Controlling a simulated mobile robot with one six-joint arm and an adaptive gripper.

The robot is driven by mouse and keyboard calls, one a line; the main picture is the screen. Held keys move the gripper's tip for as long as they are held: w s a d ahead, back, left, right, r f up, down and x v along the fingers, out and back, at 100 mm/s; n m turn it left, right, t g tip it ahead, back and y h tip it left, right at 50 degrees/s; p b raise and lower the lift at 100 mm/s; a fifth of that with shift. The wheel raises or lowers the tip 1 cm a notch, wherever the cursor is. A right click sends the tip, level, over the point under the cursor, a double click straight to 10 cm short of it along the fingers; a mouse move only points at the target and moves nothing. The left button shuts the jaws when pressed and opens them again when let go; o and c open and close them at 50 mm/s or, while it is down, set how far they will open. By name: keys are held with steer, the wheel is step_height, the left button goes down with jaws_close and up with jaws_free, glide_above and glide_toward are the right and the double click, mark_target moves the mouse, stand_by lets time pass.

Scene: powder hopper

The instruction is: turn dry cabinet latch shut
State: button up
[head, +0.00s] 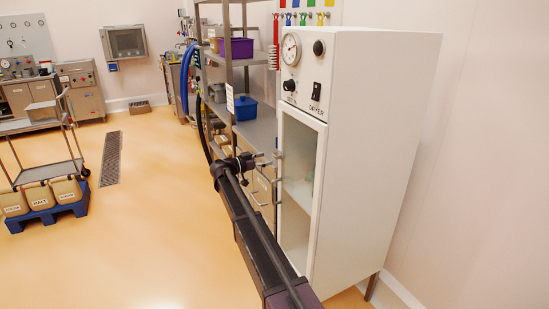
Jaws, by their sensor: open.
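The dry cabinet (375,130) is a tall white box at the centre right in the head view, with a glass-fronted door (299,185) on its left-facing front. The door looks closed or nearly so. A small grey latch (278,155) appears at the door's left edge, partly confused with my gripper, so its angle cannot be told. My gripper (265,178) is open at the end of my dark arm, just left of the door edge, close to the latch and handle. Whether it touches either cannot be told. A grey handle (276,190) seems to lie beside the fingers.
A round gauge (291,49) and knobs sit above the door. A metal shelf rack (255,135) with a purple bin (236,48) and blue bin (245,108) stands close behind my gripper. A cart (45,172) and a blue pallet (48,214) stand left. The floor between is clear.

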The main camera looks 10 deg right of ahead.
mark_target(274, 156)
steer(key=shift+x, duration=2.05)
steer(key=c, duration=1.2)
